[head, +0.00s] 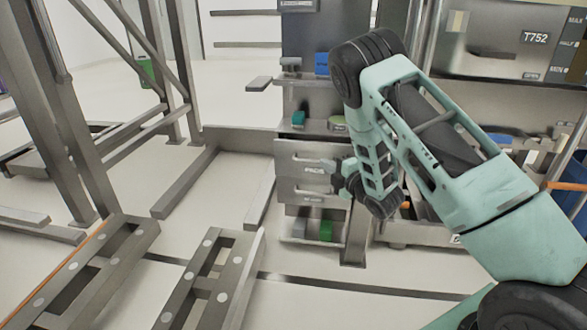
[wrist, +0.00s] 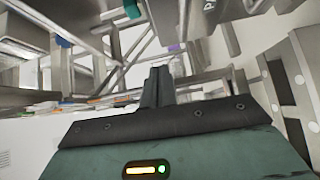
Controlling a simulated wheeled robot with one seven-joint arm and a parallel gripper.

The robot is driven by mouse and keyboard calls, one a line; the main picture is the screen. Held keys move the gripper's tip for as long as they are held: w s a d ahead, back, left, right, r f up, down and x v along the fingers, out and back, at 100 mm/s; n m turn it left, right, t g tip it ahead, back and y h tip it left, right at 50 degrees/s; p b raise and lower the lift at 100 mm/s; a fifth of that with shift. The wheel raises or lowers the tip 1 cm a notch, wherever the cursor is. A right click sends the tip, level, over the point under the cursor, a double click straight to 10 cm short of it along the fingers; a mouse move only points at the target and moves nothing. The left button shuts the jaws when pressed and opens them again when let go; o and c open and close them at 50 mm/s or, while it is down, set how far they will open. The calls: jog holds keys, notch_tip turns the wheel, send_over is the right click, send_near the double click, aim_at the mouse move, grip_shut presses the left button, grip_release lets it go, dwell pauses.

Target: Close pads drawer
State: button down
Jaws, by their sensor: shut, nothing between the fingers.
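The pads drawer (head: 303,171) has a grey front with a "PADS" label, in the middle of the cabinet in the head view. How far it stands out of the cabinet is hard to tell. My gripper (head: 340,170) is at the right part of this front; I cannot tell whether it touches. The fingers show in the wrist view (wrist: 158,84), closed together with nothing between them. Part of a grey front with a letter P (wrist: 209,6) shows at the wrist view's top edge. My wrist and fingers hide the drawer's right end.
Another grey drawer front (head: 300,192) lies below, over an open bottom shelf with a green item (head: 326,231). Metal frames (head: 205,285) lie on the floor at front left. Steel beams (head: 187,180) stand at left.

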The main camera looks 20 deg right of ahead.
aim_at(309, 142)
jog(key=w+b, duration=0.1)
jog(key=w, duration=0.3)
jog(key=w+b, duration=0.1)
jog(key=w, duration=0.3)
jog(key=w+b, duration=0.1)
jog(key=w, duration=0.2)
jog(key=shift+w+a, duration=0.4)
jog(key=shift+w+d, duration=0.35)
jog(key=shift+w, duration=0.3)
jog(key=shift+w+d+b, duration=0.3)
jog(key=shift+w+d, duration=0.15)
jog(key=shift+w, duration=0.2)
jog(key=shift+w+d+b, duration=0.25)
jog(key=shift+w+d, duration=0.2)
jog(key=shift+w, duration=0.15)
jog(key=shift+w+d+r, duration=0.15)
jog(key=shift+d+r, duration=0.05)
